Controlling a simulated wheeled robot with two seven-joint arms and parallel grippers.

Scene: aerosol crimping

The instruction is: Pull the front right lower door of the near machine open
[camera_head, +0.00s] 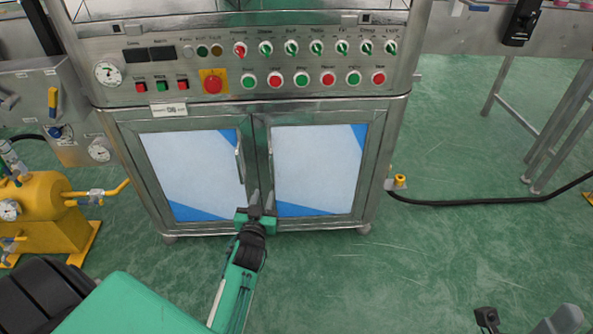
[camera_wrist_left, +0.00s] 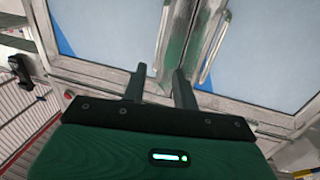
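The near machine's front right lower door (camera_head: 318,165) is a metal-framed pale panel with blue corners and looks shut. Its upright handle (camera_head: 270,148) is on its left edge, next to the left lower door's handle (camera_head: 240,162). My left gripper (camera_head: 262,197) is open and empty in front of the lower middle of the doors. In the left wrist view, its fingers (camera_wrist_left: 160,85) point at the doors from below the handles; the right door's handle (camera_wrist_left: 216,45) is up and right of them. Grey and dark parts at the bottom right edge may be my right gripper, cut off.
The left lower door (camera_head: 185,165) looks shut too. The control panel (camera_head: 270,60) with buttons and knobs is above. A yellow tank (camera_head: 40,205) stands at the left. A black hose (camera_head: 480,202) lies on the right. The green floor right of the machine is mostly clear.

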